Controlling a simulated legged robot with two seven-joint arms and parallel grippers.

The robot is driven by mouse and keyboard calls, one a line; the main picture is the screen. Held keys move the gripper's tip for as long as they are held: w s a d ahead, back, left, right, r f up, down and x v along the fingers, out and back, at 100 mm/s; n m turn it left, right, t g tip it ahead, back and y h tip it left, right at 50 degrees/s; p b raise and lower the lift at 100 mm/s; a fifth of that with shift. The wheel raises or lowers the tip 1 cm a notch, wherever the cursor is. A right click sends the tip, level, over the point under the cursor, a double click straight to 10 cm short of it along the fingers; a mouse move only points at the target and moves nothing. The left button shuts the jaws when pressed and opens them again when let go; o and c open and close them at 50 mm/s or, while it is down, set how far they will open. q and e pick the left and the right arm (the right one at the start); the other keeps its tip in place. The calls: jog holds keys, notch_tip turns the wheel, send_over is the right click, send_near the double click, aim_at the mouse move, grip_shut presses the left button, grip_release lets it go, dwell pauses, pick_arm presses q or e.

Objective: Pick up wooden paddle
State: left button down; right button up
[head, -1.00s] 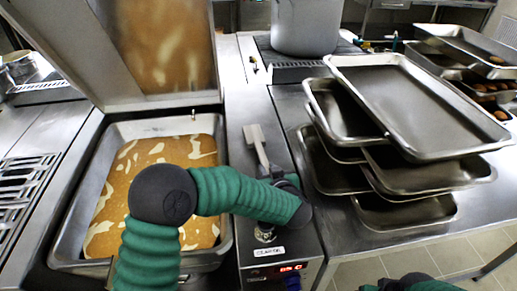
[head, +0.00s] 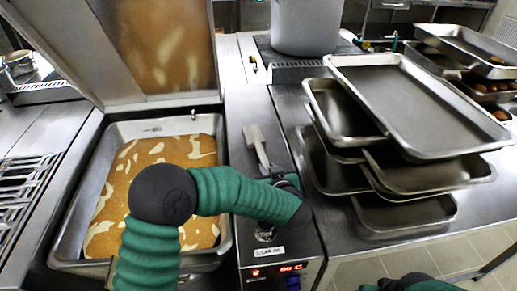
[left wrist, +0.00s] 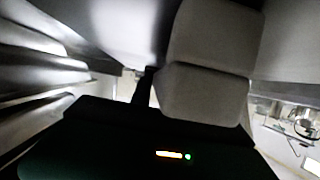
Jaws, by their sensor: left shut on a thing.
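The wooden paddle (head: 257,143) shows as a pale, flat-ended piece with a narrow handle, above the steel counter strip right of the fryer pan in the head view. Its lower end runs down behind my green left forearm. My left gripper (head: 272,178) is at that lower end, mostly hidden by the forearm, and is shut on the paddle. The left wrist view shows a blurred grey block close to the dark gripper body; I cannot tell whether it is a finger or the paddle. My right gripper is out of view; only part of my right arm shows at the bottom.
A pan of golden oil (head: 205,150) lies left of the paddle, with a raised steel lid (head: 90,45) behind it. Stacked steel trays (head: 425,105) stand close on the right. A grey stockpot (head: 305,25) stands behind. A control panel (head: 277,270) is in front.

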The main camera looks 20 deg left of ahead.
pick_arm(q)
jog(key=shift+f, duration=0.1)
notch_tip(320, 180, up, 10)
jog(key=p, duration=0.3)
jog(key=shift+f, duration=0.1)
jog(key=shift+r, duration=0.2)
